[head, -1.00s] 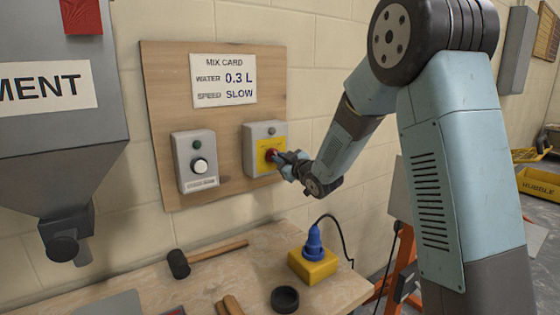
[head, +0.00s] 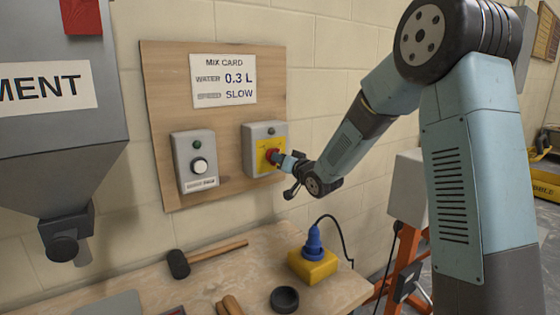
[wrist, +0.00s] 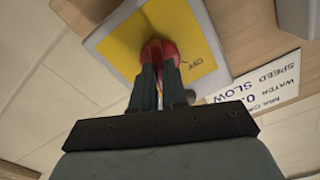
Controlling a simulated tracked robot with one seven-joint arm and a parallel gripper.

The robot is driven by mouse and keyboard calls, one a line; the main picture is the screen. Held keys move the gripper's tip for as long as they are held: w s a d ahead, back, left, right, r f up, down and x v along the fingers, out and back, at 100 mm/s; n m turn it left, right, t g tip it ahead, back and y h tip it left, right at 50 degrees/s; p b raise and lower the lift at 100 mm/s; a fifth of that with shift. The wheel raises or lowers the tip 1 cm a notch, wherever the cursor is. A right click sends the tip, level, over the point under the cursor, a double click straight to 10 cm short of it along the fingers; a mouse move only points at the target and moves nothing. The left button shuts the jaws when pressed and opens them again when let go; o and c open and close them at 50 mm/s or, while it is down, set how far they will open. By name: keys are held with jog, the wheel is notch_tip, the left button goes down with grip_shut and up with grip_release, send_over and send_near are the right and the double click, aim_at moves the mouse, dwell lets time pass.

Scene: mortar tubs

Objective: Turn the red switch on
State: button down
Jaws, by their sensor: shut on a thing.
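The red switch (head: 271,155) sits on a yellow plate on the front of a grey box (head: 262,132), the right one of two boxes on a wooden wall board. My gripper (head: 279,158) reaches in from the right and is shut on the red switch. In the wrist view the fingers (wrist: 158,75) close on the red switch (wrist: 160,50), one red part showing on either side. The yellow plate (wrist: 202,42) carries the word OFF near the fingers. The fingers hide part of the switch, and I cannot tell its exact setting.
A second grey box with a white knob (head: 199,166) is to the left. A mix card (head: 223,81) hangs above. Below, the bench holds a mallet (head: 179,264), a yellow block with a blue plug (head: 313,262) and a black ring (head: 285,299). A grey hopper (head: 55,120) stands at far left.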

jog(key=shift+f+m, duration=0.15)
jog(key=shift+m, duration=1.95)
jog(key=shift+d, duration=0.1)
jog(key=c, duration=1.2)
grip_release()
jog(key=shift+o, duration=0.2)
jog(key=v, duration=1.3)
jog(key=shift+s+d, duration=0.25)
jog(key=shift+s, duration=0.05)
